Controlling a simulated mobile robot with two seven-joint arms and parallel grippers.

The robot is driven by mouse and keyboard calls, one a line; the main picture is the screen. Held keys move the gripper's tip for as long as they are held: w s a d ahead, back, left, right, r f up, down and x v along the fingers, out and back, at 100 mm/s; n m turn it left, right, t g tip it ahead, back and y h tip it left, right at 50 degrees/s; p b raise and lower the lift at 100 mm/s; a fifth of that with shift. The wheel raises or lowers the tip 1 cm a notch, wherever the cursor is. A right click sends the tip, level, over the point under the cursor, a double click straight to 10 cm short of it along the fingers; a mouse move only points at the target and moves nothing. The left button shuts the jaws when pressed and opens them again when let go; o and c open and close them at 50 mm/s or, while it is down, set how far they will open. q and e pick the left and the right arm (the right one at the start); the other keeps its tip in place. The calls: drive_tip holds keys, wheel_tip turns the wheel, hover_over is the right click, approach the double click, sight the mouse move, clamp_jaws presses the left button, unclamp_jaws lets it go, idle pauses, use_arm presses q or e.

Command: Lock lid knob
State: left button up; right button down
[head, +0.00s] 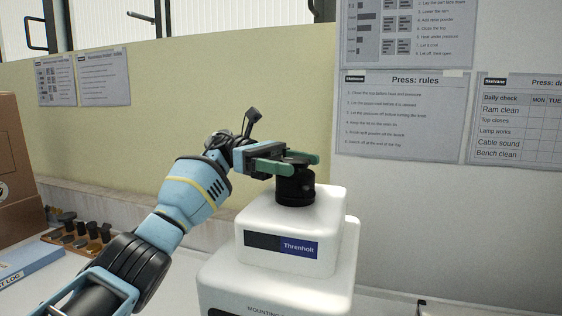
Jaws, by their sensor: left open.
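The black lid knob (294,190) stands upright on top of a white machine labelled "Threnholt" (286,269). My left gripper (294,164) reaches in from the left at the height of the knob's top. Its two green fingers are apart, one on the far side and one on the near side of the knob's upper part. I cannot tell whether the fingers touch the knob. The near finger hides part of the knob's top. My right gripper is not in view.
A wooden tray (60,238) with several dark knobbed pieces and a blue log binder (30,262) lie on the bench at left, near a brown cardboard box (18,160). A wall with posted sheets (400,118) stands behind. The bench right of the machine is mostly clear.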

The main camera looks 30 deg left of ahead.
use_arm(q)
hover_over(268, 191)
drive_tip(key=d, duration=0.2)
drive_tip(key=shift+s+b, duration=0.1)
drive_tip(key=shift+b, duration=0.3)
drive_tip(key=shift+a+f+b, duration=0.1)
drive_tip(key=shift+a+b, duration=0.35)
drive_tip(key=shift+a, duration=1.05)
